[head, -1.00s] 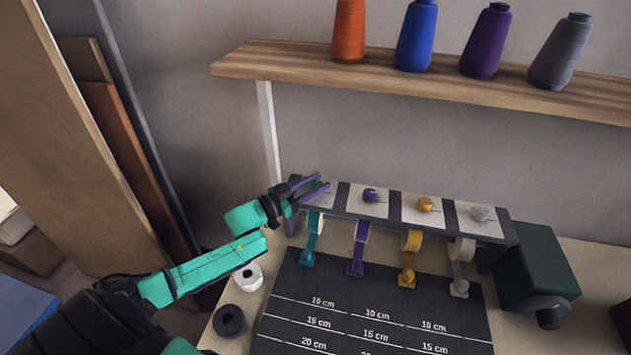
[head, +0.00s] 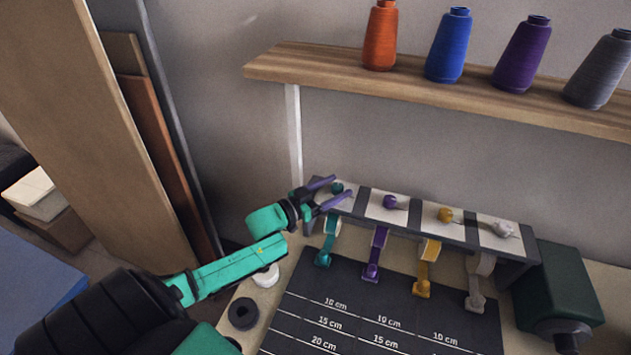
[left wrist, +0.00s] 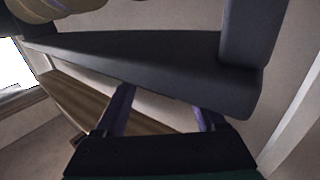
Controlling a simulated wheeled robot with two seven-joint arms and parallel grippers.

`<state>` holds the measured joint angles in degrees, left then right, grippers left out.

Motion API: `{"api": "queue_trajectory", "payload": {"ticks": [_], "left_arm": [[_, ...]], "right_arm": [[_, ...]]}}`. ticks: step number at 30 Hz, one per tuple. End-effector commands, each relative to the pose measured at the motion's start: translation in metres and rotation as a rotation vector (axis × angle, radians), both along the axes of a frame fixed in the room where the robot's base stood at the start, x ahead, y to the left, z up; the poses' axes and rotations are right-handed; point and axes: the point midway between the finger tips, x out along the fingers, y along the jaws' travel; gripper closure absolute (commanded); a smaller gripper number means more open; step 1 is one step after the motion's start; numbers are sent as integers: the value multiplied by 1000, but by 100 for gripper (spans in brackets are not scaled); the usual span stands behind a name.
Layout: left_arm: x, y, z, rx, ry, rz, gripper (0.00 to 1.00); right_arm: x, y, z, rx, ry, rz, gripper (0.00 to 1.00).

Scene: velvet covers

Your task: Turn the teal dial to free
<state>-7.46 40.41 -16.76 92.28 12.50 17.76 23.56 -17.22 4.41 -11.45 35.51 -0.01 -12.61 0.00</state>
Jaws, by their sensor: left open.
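The teal dial (head: 337,188) is a small round knob on the leftmost pale plate of the grey dial rail. It shows between the two purple fingers of my left gripper (head: 335,189) in the head view. The gripper is open, with one finger on each side of the knob in the picture; I cannot tell whether they touch it. The marks around the dial are too small to read. In the left wrist view my left gripper (left wrist: 162,110) shows its spread purple fingers, and the dial cannot be made out there. My right gripper is not in view.
Purple (head: 390,202), yellow (head: 445,215) and grey (head: 502,229) dials stand along the rail. Matching ribbons hang below over a dark measuring mat (head: 350,320). A green box (head: 556,285) stands at the right. A wooden shelf (head: 440,100) with thread cones runs above.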

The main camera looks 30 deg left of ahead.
Motion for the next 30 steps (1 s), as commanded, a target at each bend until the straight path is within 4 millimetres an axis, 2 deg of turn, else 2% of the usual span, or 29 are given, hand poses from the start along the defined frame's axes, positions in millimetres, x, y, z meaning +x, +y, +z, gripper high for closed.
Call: {"api": "queue_trajectory", "payload": {"ticks": [5, 15, 18, 22, 30], "left_arm": [[-29, 11, -3, 1, 4, -1, 28], [-102, 41, -2, 3, 4, -1, 28], [-117, 47, -1, 1, 3, 0, 28], [-126, 51, 0, 2, -1, -1, 28], [-127, 51, 1, 1, -2, -1, 28]], "right_arm": [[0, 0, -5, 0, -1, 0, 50], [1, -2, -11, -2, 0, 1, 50], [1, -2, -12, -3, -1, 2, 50], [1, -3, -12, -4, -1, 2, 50], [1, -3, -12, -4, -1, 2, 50]]}}
